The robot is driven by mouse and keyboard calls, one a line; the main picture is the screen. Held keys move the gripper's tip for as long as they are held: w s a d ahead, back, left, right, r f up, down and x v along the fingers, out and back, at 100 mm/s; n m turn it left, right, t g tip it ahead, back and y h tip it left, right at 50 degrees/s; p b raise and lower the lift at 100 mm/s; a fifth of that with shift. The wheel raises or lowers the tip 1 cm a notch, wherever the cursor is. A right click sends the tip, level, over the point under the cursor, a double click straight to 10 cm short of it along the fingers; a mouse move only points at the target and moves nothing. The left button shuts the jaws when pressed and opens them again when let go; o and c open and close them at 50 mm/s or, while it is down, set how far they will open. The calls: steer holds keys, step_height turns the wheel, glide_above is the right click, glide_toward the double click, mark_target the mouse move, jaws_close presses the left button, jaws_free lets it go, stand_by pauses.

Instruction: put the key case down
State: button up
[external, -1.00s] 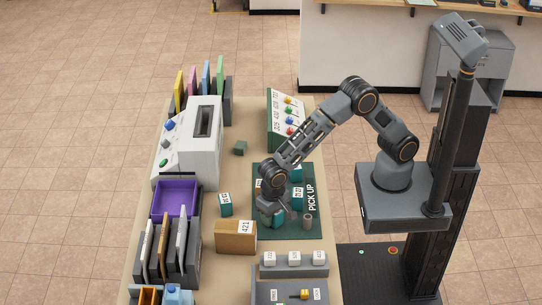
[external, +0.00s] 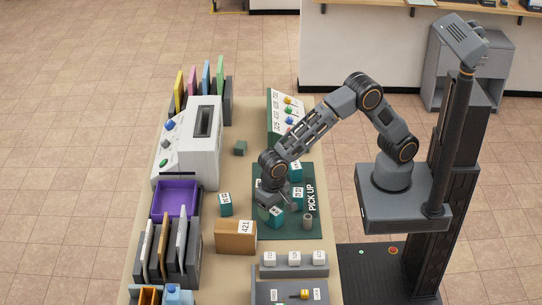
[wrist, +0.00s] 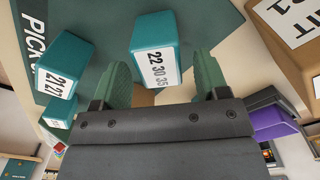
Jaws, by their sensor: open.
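A teal key case (external: 276,217) with a white label stands on the green PICK UP mat (external: 262,234). In the wrist view the key case (wrist: 166,40) shows a label reading 22 30 35, just beyond and between my fingertips. My gripper (external: 277,202) is open and empty, close above the case. Its two green fingers (wrist: 162,63) are spread wide in the wrist view, with no visible grip on the case. Its exact clearance is hard to judge.
Another teal case (external: 298,197) stands on the mat, with one more (external: 296,171) behind it.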

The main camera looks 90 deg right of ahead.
mark_target(272, 209)
step_height(272, 209, up, 8)
steer(key=shift+r, duration=0.1)
steer(key=shift+s+d+r, duration=0.1)
steer(key=shift+d+r, duration=0.1)
steer(key=shift+r, duration=0.1)
steer(key=s+d+r+n+t, duration=0.1)
steer(key=s+d+r+n, duration=0.15)
steer(key=d, duration=0.35)
steer(key=s+d+r+n, duration=0.1)
steer(key=s+d+r, duration=0.1)
steer(key=s+d, duration=0.3)
steer(key=s+d+f+n+t, duration=0.2)
steer(key=s+d+n, duration=0.3)
steer(key=s+d, duration=0.5)
steer(key=shift+s+f+n, duration=0.2)
steer(key=shift+s+n, duration=0.15)
steer(key=shift+s, duration=0.4)
